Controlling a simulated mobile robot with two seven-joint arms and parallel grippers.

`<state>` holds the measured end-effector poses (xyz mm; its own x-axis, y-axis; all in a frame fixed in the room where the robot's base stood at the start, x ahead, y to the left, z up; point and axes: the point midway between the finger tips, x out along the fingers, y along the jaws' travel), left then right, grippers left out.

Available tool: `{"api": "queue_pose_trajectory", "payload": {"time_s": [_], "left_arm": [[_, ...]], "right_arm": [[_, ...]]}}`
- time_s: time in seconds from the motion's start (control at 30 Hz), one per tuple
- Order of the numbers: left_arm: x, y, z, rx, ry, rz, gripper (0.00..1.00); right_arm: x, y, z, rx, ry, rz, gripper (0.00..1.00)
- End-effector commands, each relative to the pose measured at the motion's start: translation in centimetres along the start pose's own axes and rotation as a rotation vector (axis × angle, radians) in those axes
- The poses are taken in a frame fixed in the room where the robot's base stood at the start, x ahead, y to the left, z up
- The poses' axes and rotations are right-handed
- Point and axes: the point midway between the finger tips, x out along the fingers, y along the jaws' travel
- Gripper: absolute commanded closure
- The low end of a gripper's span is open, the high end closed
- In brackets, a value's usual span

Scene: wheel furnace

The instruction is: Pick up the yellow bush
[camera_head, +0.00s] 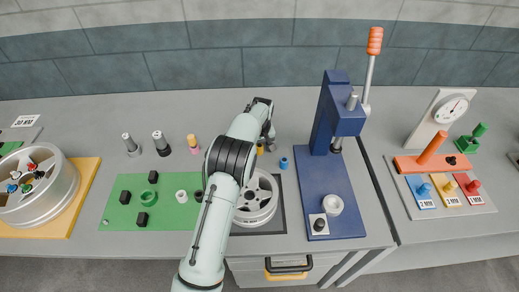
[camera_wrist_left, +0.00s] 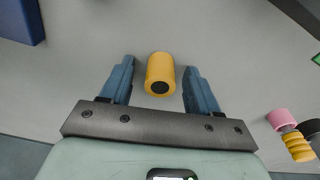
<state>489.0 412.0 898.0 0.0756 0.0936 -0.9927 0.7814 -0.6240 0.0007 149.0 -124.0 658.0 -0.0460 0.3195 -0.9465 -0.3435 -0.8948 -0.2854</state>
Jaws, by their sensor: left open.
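The yellow bush (camera_wrist_left: 160,70) is a short yellow cylinder with a dark hole in its end. In the left wrist view it sits on the grey table between the two blue fingers of my left gripper (camera_wrist_left: 159,75), with a gap on each side. The gripper is open and not touching it. In the head view, a small part of the yellow bush (camera_head: 260,149) shows beside my left gripper (camera_head: 267,139), at the back of the table. My arm hides much of the area around it. My right gripper is not in view.
A blue bush (camera_head: 283,162) stands to the right, near the blue press (camera_head: 330,190). A wheel (camera_head: 257,200) lies in front, partly under my arm. A pink and yellow piece (camera_head: 193,144) and grey pins stand to the left. A green mat (camera_head: 165,214) holds small parts.

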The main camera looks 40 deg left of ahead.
Motion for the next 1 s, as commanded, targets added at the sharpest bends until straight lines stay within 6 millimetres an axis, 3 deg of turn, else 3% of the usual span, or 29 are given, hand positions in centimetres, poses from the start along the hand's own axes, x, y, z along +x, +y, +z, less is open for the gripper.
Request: {"api": "queue_pose_trajectory", "payload": {"time_s": [0.07, 0.27, 0.67, 0.87, 1.0], "left_arm": [[-0.1, 0.0, 0.0, 0.0, 0.0, 0.0, 0.39], [-0.1, 0.0, 0.0, 0.001, 0.0, 0.0, 1.0], [-1.1, 0.1, -0.2, 0.001, 0.003, 0.002, 1.0], [-5.5, 0.2, -0.8, 0.001, 0.006, 0.005, 1.0], [-9.8, 0.2, -1.4, 0.001, 0.008, 0.007, 1.0]], "right_arm": [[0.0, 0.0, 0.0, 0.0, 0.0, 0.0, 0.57], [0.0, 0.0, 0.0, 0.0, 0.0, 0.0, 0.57], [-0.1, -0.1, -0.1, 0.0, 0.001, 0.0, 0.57], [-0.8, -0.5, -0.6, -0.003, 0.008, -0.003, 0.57], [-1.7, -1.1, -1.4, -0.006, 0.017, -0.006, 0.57]]}}
